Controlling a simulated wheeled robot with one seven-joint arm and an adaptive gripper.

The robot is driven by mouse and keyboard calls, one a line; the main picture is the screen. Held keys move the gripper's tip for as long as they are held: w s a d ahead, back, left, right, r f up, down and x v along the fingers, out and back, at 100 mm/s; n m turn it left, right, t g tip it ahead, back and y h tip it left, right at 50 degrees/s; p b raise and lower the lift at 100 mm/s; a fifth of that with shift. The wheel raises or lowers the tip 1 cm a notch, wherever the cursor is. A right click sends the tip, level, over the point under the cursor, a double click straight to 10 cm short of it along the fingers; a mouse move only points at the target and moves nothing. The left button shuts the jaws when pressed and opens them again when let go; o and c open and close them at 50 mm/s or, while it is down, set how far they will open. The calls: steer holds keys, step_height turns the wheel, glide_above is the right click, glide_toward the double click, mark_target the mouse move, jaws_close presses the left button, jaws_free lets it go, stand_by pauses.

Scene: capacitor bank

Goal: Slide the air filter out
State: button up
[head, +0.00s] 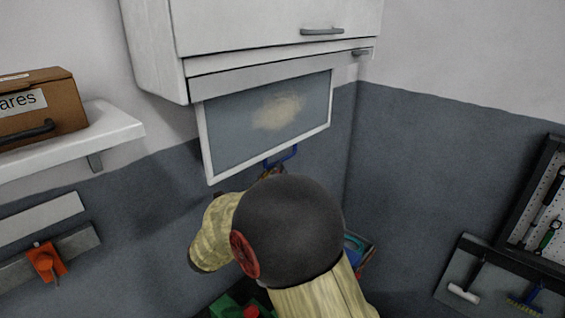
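The air filter (235,128) is a white-framed grey panel with a beige dusty patch on its face. It extends downward and out from the slot under the white wall cabinet (255,25). A blue handle (285,155) sits at its lower edge. My gripper (270,172) is right at the handle's left end, mostly hidden behind my own dark, round arm joint. I cannot tell whether its fingers are around the handle or only beside it.
A shelf (115,128) with a brown box (40,105) is at left. An orange switch (45,262) is on the wall below it. A tool board (535,215) and a tray with tools (490,280) are at right. Containers partly show below my arm.

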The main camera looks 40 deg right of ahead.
steer(key=v, duration=0.6)
stand_by(0.5)
